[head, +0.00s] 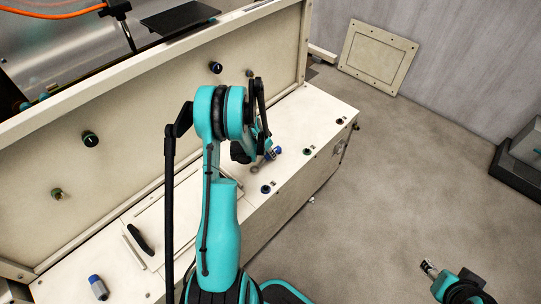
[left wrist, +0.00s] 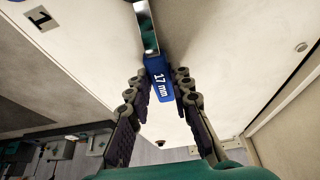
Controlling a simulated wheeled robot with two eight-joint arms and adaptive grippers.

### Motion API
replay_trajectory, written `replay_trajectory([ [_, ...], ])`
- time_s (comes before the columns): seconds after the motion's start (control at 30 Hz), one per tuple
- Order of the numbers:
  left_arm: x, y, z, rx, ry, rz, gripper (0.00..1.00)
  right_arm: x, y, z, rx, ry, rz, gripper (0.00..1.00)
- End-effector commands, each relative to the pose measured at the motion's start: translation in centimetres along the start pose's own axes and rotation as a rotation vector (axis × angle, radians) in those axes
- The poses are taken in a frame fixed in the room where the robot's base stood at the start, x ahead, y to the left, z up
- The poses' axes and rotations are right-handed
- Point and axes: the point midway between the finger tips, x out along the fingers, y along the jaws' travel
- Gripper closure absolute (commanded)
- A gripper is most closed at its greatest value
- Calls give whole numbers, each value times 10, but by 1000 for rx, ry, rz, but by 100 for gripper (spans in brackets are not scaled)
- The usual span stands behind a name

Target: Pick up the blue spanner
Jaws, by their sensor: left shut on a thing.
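The blue spanner (left wrist: 159,86) has a blue grip marked "17 mm" and a shiny metal shank. In the left wrist view it sits between the dark fingers of my left gripper (left wrist: 158,92), which is shut on its blue end. In the head view a bit of the blue spanner (head: 276,152) shows just beyond my left gripper (head: 264,156), above the cream bench top. My arm hides much of the gripper there. I cannot tell whether the spanner touches the bench.
The cream bench (head: 315,110) has a tall back panel (head: 130,120) with dark knobs. A black handle (head: 140,239) and a blue-and-grey piece (head: 98,287) lie at its near left. A framed panel (head: 378,58) leans on the wall.

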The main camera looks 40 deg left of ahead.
Motion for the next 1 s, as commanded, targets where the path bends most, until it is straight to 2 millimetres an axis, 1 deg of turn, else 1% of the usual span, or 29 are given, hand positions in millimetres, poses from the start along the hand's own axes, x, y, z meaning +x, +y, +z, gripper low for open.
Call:
replay_trajectory([
  [0.13,-1,0,0,0,0,0,100,0,0,0,0,0,0,51],
  [0.27,-9,0,-4,0,0,0,100,-4,0,-3,0,0,0,51],
  [0.37,-20,0,-8,0,0,0,100,-10,0,-7,0,0,0,51],
  [0.5,-45,1,-19,1,0,0,100,-21,0,-15,0,0,0,51],
  [0.57,-49,18,-23,6,-1,2,100,-24,0,-17,0,0,0,51],
  [0.8,-78,74,-43,5,0,2,100,-39,0,-28,0,0,0,51],
  [0.9,-86,92,-49,4,-1,1,100,-43,0,-31,0,0,0,51],
  [1.0,-92,105,-53,3,-1,1,100,-46,0,-33,0,0,0,51],
])
